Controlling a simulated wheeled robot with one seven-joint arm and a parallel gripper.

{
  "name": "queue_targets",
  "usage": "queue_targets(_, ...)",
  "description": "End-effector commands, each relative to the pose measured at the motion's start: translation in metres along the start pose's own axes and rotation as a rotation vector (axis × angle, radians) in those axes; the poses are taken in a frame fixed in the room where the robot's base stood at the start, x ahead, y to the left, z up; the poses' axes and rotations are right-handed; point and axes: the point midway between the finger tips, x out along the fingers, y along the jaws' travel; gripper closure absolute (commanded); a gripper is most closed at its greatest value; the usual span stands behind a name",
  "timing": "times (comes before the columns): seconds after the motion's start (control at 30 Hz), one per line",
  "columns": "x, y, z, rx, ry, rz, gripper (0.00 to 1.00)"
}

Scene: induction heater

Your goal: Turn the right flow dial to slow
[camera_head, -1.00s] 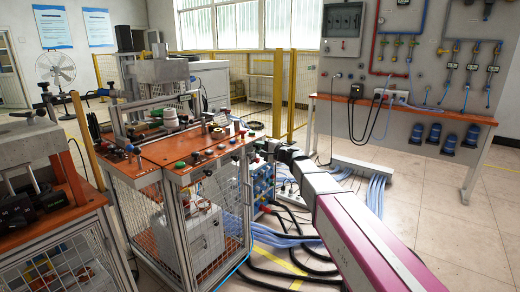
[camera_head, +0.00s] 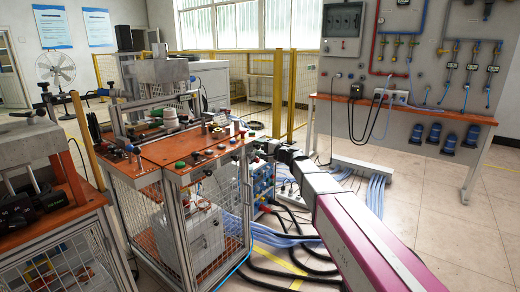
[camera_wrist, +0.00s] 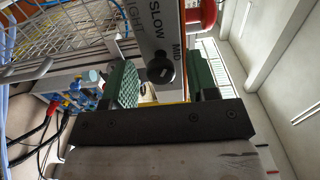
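The flow dial is a round black knob (camera_wrist: 160,68) on a pale plate (camera_wrist: 150,28), close up in the wrist view. The plate reads SLOW and MID, with another partly cut-off word beside SLOW. A short light mark shows on the knob's face. My gripper (camera_wrist: 162,80) is open, its green-padded fingers on either side of the knob, with gaps showing between pads and knob. In the head view my gripper (camera_head: 262,150) is at the right edge of the orange-topped machine (camera_head: 160,150). The dial cannot be made out there.
A red knob (camera_wrist: 205,14) sticks out just beyond the dial. Several coloured buttons and knobs are on the machine's top. Blue and black cables (camera_head: 290,240) lie on the floor beside it. A pipe panel over a bench (camera_head: 400,108) stands at the right.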

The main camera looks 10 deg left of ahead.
Motion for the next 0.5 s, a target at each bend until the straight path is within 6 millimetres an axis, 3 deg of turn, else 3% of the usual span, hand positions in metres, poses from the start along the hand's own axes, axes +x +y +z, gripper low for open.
queue_targets(0.23, -0.013, 0.0, 0.001, 0.001, 0.001, -0.001, 0.47)
queue_targets(0.5, -0.064, 0.0, 0.002, 0.001, 0.002, 0.0, 0.47)
